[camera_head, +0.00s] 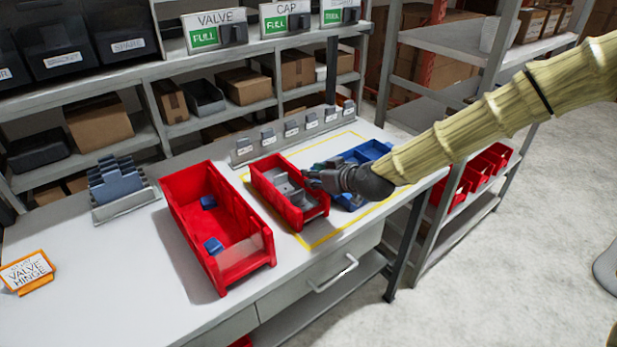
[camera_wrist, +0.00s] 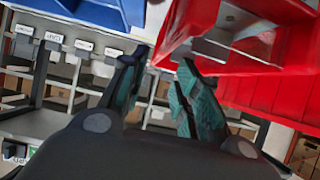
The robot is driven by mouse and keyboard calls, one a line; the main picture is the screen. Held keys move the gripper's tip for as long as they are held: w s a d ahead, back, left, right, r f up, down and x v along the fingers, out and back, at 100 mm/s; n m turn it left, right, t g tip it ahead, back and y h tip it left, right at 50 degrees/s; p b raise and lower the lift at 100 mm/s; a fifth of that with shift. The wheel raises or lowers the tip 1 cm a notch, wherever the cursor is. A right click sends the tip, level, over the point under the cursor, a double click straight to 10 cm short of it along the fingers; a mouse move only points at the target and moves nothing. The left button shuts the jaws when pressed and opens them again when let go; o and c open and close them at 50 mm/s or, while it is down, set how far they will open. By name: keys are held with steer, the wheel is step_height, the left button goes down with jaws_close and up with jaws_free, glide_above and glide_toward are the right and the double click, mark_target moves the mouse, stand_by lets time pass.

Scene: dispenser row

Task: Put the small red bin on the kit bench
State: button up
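The small red bin (camera_head: 277,196) stands on the light grey bench top (camera_head: 150,262), over the left side of a yellow outline (camera_head: 318,243). It has grey parts inside. My gripper (camera_head: 314,178) is at the bin's right wall, near the rim. In the wrist view, the two teal-padded fingers (camera_wrist: 163,62) are apart, and a red bin edge (camera_wrist: 172,42) shows at their tips. Whether a finger touches the bin is not clear. A blue tray (camera_head: 365,152) lies right of the bin, partly hidden by my arm.
A larger red bin (camera_head: 185,222) with blue pieces stands close on the left. A row of grey label holders (camera_head: 292,135) lines the back. A blue rack (camera_head: 118,182) and an orange sign (camera_head: 27,272) stand left. Bare bench lies at the front left.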

steer(key=shift+b+v, duration=0.5)
steer(key=shift+v, duration=2.25)
